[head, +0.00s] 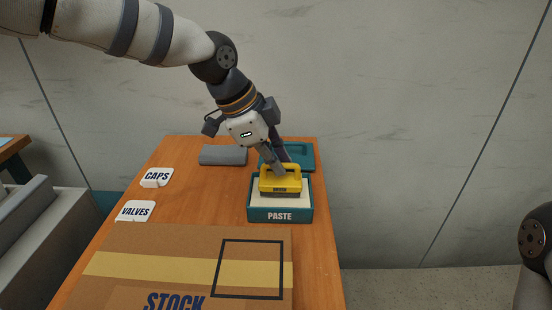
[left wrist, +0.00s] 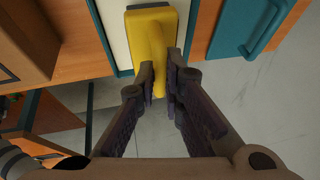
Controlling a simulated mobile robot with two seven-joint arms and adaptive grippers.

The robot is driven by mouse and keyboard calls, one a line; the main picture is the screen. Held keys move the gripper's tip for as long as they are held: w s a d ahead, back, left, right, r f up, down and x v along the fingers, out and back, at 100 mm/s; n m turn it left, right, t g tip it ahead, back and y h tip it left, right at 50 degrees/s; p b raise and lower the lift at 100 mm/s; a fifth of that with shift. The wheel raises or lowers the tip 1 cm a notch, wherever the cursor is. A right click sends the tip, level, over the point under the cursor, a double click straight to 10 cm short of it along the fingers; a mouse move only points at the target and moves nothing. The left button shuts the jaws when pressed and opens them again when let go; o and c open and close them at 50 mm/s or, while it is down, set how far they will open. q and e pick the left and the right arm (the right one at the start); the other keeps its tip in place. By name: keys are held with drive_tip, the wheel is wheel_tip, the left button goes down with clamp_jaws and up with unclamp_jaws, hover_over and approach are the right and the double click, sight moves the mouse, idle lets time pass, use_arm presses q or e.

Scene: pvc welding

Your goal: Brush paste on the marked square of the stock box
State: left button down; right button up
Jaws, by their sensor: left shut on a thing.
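The stock box (head: 150,260) is a cardboard box at the front of the table, with a tape band across its top and a black outlined square (head: 248,270) at its right side. The paste tray (head: 252,214) is a teal tray labelled PASTE with a pale filling, behind the box. A yellow brush (head: 281,180) with a dark underside is in the tray; whether it touches the paste is not clear. My left gripper (head: 272,160) is shut on the brush's handle, which also shows in the left wrist view (left wrist: 154,50). My right gripper is out of view.
A teal lid-like piece (head: 301,154) lies behind the tray, with a grey block (head: 223,155) to its left. White CAPS (head: 156,178) and VALVES (head: 135,211) signs stand at the table's left edge. Bare wooden table (head: 205,195) lies between the signs and the tray.

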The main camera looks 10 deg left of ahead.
sight(276, 183)
use_arm(q)
drive_tip(key=shift+f, duration=0.4)
drive_tip(key=shift+f, duration=0.15)
idle(1.3)
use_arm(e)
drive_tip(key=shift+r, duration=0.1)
use_arm(q)
drive_tip(key=shift+r+p, duration=0.75)
drive_tip(key=shift+r, duration=2.9)
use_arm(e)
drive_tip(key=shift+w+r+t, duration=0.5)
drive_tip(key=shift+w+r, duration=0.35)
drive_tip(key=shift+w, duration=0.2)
use_arm(q)
drive_tip(key=s+a+n+t+y, duration=0.1)
drive_tip(key=s+a+n+y, duration=0.5)
drive_tip(key=n, duration=1)
drive_tip(key=shift+s+a+r+n, duration=0.15)
drive_tip(key=shift+s+r+n, duration=0.05)
drive_tip(key=shift+r+n, duration=0.1)
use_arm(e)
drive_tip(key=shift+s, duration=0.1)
